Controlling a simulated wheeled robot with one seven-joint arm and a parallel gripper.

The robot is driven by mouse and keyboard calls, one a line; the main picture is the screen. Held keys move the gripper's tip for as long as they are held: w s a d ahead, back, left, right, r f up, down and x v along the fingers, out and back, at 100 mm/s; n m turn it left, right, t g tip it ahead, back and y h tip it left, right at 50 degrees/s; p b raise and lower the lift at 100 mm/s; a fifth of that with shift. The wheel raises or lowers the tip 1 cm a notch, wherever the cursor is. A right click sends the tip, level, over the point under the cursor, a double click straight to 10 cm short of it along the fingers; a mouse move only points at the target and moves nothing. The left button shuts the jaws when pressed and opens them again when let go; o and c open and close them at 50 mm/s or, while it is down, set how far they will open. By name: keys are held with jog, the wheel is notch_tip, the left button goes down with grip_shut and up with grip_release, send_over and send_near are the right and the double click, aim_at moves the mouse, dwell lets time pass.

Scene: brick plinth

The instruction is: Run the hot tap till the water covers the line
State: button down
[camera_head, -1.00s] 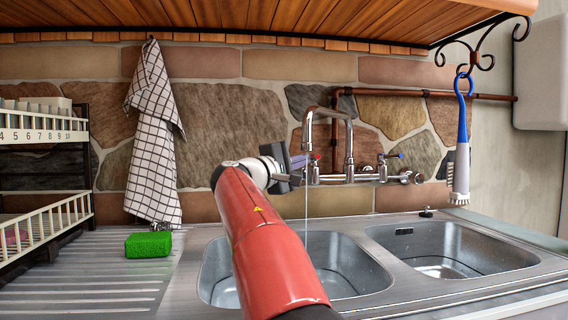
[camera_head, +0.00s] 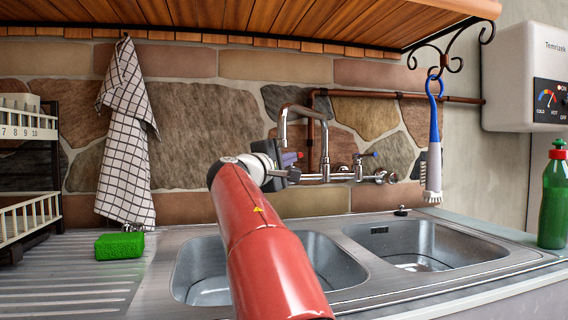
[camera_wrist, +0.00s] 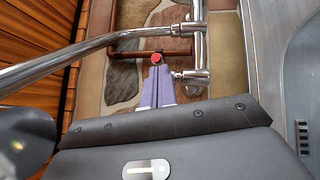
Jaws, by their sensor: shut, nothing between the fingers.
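The hot tap's red-ended handle (camera_wrist: 156,58) is at the tips of my gripper's pale purple fingers (camera_wrist: 155,72) in the wrist view. The fingers are shut and empty, touching or very near the handle; I cannot tell which. In the head view, my gripper (camera_head: 291,158) is at the left end of the chrome mixer tap (camera_head: 325,135). Its spout's end is partly behind my gripper. I see no stream below it now. The left basin (camera_head: 325,255) is partly hidden by my red arm. I cannot make out its water level or a line.
The blue-ended cold handle (camera_head: 371,154) is at the tap's right. A right basin (camera_head: 425,240), a green sponge (camera_head: 119,246), a hanging brush (camera_head: 434,150), a checked towel (camera_head: 127,140), a green bottle (camera_head: 555,200) and a water heater (camera_head: 525,70) with a dial surround the sink.

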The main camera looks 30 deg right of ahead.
jog(key=shift+d, duration=0.1)
jog(key=b+v, duration=0.2)
jog(key=v, duration=0.6)
jog(key=shift+w, duration=0.1)
dwell(0.5)
dwell(0.6)
